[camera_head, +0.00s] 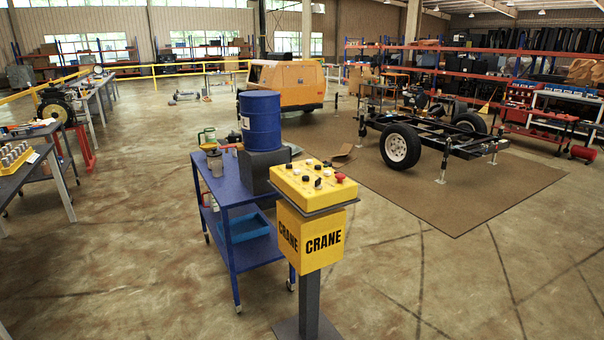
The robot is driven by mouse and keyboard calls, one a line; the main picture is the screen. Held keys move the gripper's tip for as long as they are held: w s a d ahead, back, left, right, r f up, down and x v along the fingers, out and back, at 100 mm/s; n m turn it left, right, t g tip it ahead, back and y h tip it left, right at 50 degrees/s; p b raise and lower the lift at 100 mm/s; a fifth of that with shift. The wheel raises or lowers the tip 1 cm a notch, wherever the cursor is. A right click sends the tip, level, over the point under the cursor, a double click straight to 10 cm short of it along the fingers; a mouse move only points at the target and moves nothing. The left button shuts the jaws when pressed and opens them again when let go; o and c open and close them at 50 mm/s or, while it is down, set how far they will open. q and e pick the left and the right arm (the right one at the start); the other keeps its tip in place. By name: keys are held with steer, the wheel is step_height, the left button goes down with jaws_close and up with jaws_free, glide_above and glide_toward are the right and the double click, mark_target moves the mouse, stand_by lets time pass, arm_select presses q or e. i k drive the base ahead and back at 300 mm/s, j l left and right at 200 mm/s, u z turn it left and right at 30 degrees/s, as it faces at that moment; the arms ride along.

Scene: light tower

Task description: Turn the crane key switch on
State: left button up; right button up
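The yellow crane control box (313,186) stands in the front middle of the head view, on a grey post (309,300) with a dark foot plate. Yellow panels below it (311,238) read "CRANE" in black. Its sloped top carries several small black and white knobs (318,183) and a red knob (340,177). Which of them is the key switch, and how it is set, is too small to tell. Neither of my grippers shows in this view.
A blue cart (230,191) with a blue barrel (260,121) stands just behind and left of the box. A trailer frame (430,140) stands on a brown mat (470,205) at right. Workbenches (25,170) line the left. The floor right of the post is clear.

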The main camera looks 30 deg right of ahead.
mark_target(318, 186)
steer(key=i+l+u, duration=0.1)
steer(key=l, duration=0.3)
steer(key=i+l, duration=0.2)
steer(key=l, duration=0.25)
steer(key=i+l+u, duration=0.15)
steer(key=l, duration=0.3)
steer(key=i+l, duration=0.1)
steer(key=l, duration=0.3)
steer(key=u, duration=0.05)
